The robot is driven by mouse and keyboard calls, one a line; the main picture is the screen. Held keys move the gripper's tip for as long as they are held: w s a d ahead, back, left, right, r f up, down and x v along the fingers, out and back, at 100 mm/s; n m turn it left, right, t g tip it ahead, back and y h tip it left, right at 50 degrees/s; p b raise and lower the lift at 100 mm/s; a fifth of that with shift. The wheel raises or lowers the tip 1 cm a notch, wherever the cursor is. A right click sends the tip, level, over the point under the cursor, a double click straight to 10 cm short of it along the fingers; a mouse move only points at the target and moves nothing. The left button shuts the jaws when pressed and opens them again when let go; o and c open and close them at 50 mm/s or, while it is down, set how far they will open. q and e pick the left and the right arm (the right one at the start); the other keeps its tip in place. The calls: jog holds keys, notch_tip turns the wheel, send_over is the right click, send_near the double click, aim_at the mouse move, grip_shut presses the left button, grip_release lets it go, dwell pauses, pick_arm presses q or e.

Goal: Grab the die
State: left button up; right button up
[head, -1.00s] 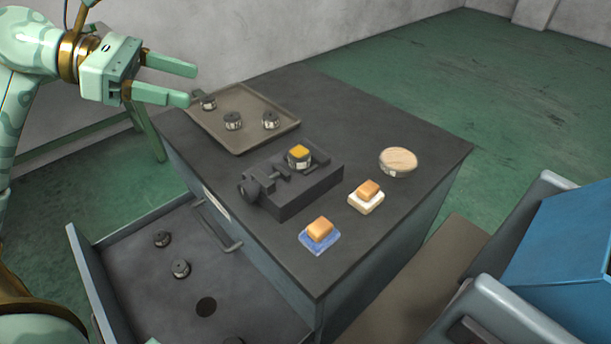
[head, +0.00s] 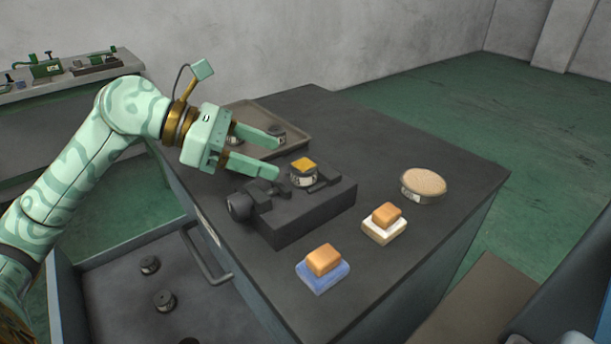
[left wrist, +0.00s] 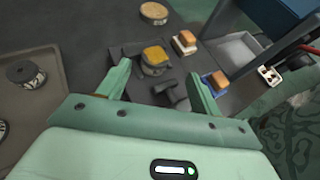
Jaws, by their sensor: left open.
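A short round die (head: 303,178) with a dark band, a pale label and a yellow top sits in the black vise (head: 305,217) on the dark cabinet top. It also shows in the left wrist view (left wrist: 154,61). My left gripper (head: 281,156) is open and empty, just left of the die. In the left wrist view its two fingers (left wrist: 157,72) point toward the die from either side, with a gap to it. Other, similar round dies without yellow tops stand on the tray (head: 295,153), partly hidden behind my gripper.
A blue-based orange block (head: 323,262), a white-based orange block (head: 385,217) and a round tan-topped dish (head: 424,184) stand right of the vise. An open drawer (head: 110,290) holding more dies juts out at lower left.

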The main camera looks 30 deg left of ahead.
aim_at(303, 165)
pick_arm(q)
jog(key=b+x, duration=0.1)
jog(key=x, duration=0.4)
jog(key=shift+w+a+b, duration=0.2)
jog(key=shift+w+b, duration=0.15)
jog(key=c, duration=1.3)
